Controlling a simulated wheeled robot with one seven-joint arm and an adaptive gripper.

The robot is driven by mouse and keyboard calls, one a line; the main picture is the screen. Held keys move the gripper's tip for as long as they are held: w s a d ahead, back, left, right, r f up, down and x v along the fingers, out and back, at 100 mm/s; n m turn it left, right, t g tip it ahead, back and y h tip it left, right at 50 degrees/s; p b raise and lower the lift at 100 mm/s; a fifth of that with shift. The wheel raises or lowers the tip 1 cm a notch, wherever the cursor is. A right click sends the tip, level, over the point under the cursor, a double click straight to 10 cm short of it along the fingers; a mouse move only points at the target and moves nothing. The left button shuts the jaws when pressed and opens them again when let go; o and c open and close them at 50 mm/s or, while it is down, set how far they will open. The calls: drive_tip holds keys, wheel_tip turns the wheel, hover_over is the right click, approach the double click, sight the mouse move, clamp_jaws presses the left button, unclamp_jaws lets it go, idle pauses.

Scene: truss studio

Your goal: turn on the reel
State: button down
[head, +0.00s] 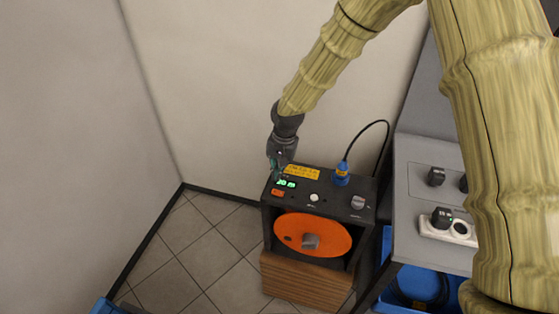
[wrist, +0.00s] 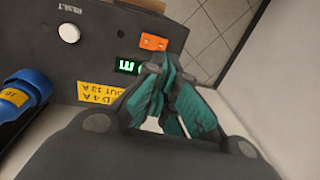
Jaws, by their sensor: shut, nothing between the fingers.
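The reel (head: 270,220) is a black box with an orange drum (head: 290,228) in its open front. On its top panel are an orange switch (head: 277,192), a lit green display (head: 286,183), a white reset button (head: 314,197) and a grey knob (head: 358,202). My gripper (head: 275,172) points down at the panel's back left corner. In the wrist view its teal fingers (wrist: 165,72) are shut and empty, with tips close to the orange switch (wrist: 154,42). They partly cover the green display (wrist: 127,66). I cannot tell whether they touch the panel.
A blue plug (head: 342,172) with a black cable stands at the panel's back, beside a yellow label (head: 302,172). The reel stands on a wooden block (head: 300,284). A grey bench (head: 408,220) with a white socket strip (head: 432,230) is at right. Tiled floor (head: 205,250) lies clear at left.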

sight(275, 190)
drive_tip(key=shift+w+a+f+p, duration=0.15)
drive_tip(key=shift+f+p, duration=0.45)
drive_tip(key=shift+f, duration=0.95)
drive_tip(key=shift+s+a+f+p, duration=0.1)
drive_tip(key=shift+a+f+p, duration=0.3)
drive_tip(key=shift+f, duration=1.1)
drive_tip(key=shift+d, duration=0.15)
drive_tip(key=shift+d, duration=0.1)
